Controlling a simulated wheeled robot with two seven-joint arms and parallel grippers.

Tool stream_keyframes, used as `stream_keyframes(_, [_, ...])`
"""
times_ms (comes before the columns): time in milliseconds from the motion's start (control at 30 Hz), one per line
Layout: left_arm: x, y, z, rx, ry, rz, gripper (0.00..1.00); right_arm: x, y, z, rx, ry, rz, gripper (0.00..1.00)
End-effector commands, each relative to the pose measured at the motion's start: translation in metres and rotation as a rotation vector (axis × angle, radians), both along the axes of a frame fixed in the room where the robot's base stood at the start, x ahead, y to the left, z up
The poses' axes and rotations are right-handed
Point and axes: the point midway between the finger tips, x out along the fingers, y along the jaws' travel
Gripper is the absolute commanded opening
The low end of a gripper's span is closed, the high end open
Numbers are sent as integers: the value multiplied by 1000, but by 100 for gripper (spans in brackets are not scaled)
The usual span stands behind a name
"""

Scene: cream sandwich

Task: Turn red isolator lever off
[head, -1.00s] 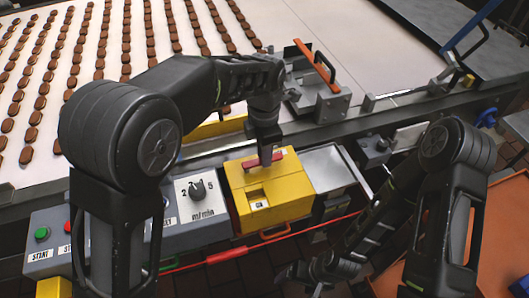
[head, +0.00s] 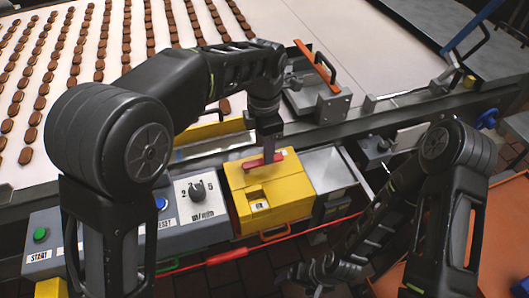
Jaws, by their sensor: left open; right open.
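The red isolator lever (head: 256,162) lies on top of the yellow isolator box (head: 291,192), pointing across it at a slight tilt. My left gripper (head: 268,152) points down right at the lever, and its fingers partly hide it. The gripper is open, and I cannot tell whether a finger touches the lever. A small window with a label (head: 260,205) shows on the front of the box. My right gripper (head: 305,283) is open and empty, low in the picture, right of and below the box.
A grey control panel with a dial (head: 198,191), a blue button (head: 161,203) and a green button (head: 40,235) stands left of the box. A conveyor (head: 290,40) with rows of brown biscuits lies behind. A red cord with a handle (head: 233,256) runs in front.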

Motion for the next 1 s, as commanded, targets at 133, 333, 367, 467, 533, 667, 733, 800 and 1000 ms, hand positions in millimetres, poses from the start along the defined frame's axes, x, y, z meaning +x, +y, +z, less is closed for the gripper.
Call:
stream_keyframes(133, [1, -1, 25, -3, -4, 0, 42, 0, 0, -4, 1, -1, 1, 80])
stream_keyframes(333, [1, 0, 46, -1, -3, 0, 42, 1, 0, -5, 2, -3, 0, 80])
stream_keyframes(367, [0, 0, 47, 0, -2, 0, 42, 1, 0, -5, 2, -3, 0, 80])
stream_keyframes(467, [0, 0, 48, 0, -1, 1, 42, 1, 0, -5, 2, -3, 1, 80])
stream_keyframes(533, [0, 0, 48, 0, -1, 1, 42, 1, 0, -5, 2, -3, 0, 80])
stream_keyframes(667, [0, 0, 47, 0, -1, 1, 42, 1, 0, -5, 2, -3, 0, 80])
stream_keyframes(733, [0, 0, 47, 0, -1, 1, 42, 1, 0, -5, 2, -3, 0, 80])
stream_keyframes(800, [0, 0, 47, 0, -1, 1, 42, 1, 0, -5, 2, -3, 0, 80])
stream_keyframes(1000, [0, 0, 47, 0, -1, 0, 42, 1, 0, -5, 2, -3, 0, 80])
